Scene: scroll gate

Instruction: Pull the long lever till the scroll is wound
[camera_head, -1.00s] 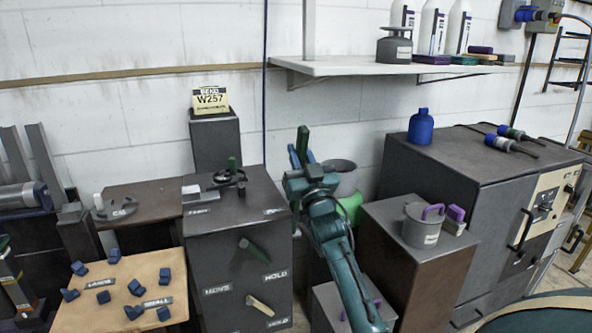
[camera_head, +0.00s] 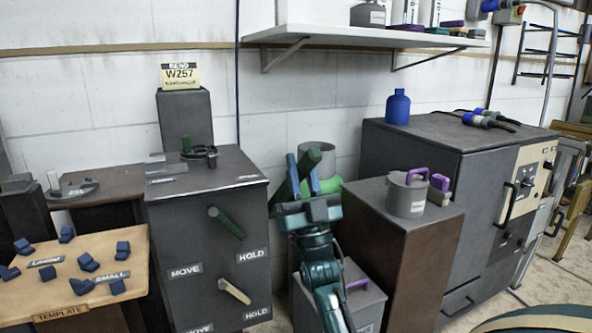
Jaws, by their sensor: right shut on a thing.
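My right gripper (camera_head: 304,178) is right of the grey cabinet (camera_head: 200,250), in front of the white wall. The bar's lower end and mount are partly hidden by the gripper. The cabinet front has a short green lever (camera_head: 227,222) and a beige lever (camera_head: 235,291), with MOVE and HOLD labels. A black ring with a green handle (camera_head: 186,143) sits on its top. I cannot make out the scroll. My left gripper is not in view.
A brown-sided block (camera_head: 420,255) with a grey mug (camera_head: 406,195) stands close right of my arm. A large dark cabinet (camera_head: 420,150) is farther right. A white shelf (camera_head: 360,36) hangs above. A wooden template board (camera_head: 110,260) with blue pieces is at left.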

